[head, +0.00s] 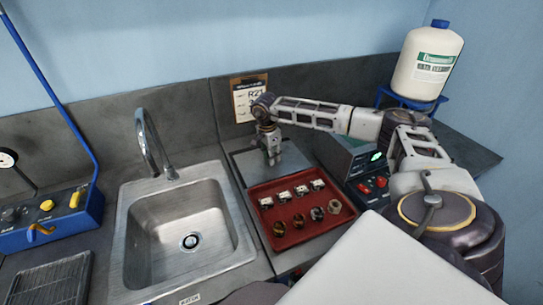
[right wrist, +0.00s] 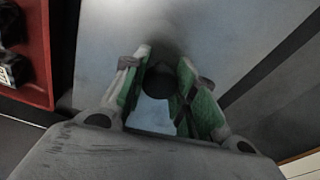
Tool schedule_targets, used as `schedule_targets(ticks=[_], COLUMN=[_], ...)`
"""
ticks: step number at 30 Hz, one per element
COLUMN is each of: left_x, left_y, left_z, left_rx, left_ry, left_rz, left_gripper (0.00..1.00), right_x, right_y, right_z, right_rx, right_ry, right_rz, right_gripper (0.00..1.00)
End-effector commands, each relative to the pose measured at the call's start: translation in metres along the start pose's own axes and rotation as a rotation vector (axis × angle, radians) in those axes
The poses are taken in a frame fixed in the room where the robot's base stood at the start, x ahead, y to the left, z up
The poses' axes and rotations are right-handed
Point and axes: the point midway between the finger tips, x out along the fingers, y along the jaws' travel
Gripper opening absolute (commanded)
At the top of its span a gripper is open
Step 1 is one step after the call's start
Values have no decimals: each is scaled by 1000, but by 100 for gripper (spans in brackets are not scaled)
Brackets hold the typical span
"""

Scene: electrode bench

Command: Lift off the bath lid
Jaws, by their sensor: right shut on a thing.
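The bath lid (head: 295,161) is a flat grey metal plate behind the red tray, right of the sink. It also fills much of the right wrist view (right wrist: 225,35). My right gripper (head: 271,160) points down over the middle of the lid. In the right wrist view its green-padded fingers (right wrist: 163,88) are closed around a dark round knob (right wrist: 161,78) on the lid. The fingers hide most of the knob in the head view. The lid looks level; I cannot tell whether it is clear of the bath. My left gripper is not in view.
The red tray (head: 292,236) with several small blocks and metal nuts lies just in front of the lid. A sink (head: 165,225) is at left, a control box (head: 362,170) at right. A poster (head: 248,97) hangs behind; a white bottle (head: 425,62) stands at back right.

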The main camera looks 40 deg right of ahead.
Motion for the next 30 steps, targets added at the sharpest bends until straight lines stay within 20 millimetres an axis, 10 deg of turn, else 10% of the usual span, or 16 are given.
schedule_targets(ticks=[17,18,21,30], left_x=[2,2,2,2], left_y=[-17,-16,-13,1], left_z=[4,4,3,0], left_rx=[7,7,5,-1], left_ry=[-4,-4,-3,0], left_rz=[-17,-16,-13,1], left_gripper=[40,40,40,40], right_x=[4,4,4,4], right_y=[0,0,0,0], right_z=[0,0,0,1], right_rx=[0,0,0,0], right_ry=[0,0,0,0], right_rz=[-1,-1,-1,0], right_gripper=[0,32,45,53])
